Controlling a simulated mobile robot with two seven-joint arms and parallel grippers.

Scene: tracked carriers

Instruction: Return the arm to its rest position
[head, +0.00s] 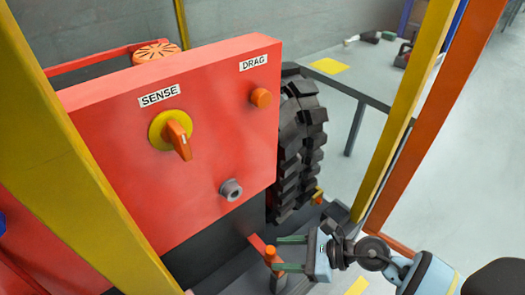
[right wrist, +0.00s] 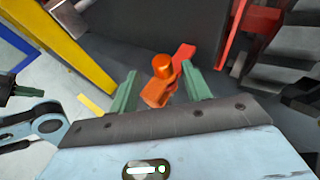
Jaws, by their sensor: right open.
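My right gripper (head: 285,254) is low in the head view, at the lower front of the red machine. Its two green fingers are apart, with an orange-capped part (head: 270,253) by their tips. In the right wrist view, the orange cap (right wrist: 162,67) shows between the open fingers (right wrist: 160,88), with a red bar (right wrist: 184,56) behind it. I cannot tell whether the fingers touch it. My right arm comes in from the lower right. My left gripper does not show in the head view.
The red box (head: 200,130) carries a yellow-and-orange SENSE switch (head: 172,132) and an orange DRAG knob (head: 261,97). A black track (head: 301,140) stands right of it. Yellow posts (head: 405,100) and an orange post (head: 440,110) frame the space. A grey table (head: 372,78) is behind.

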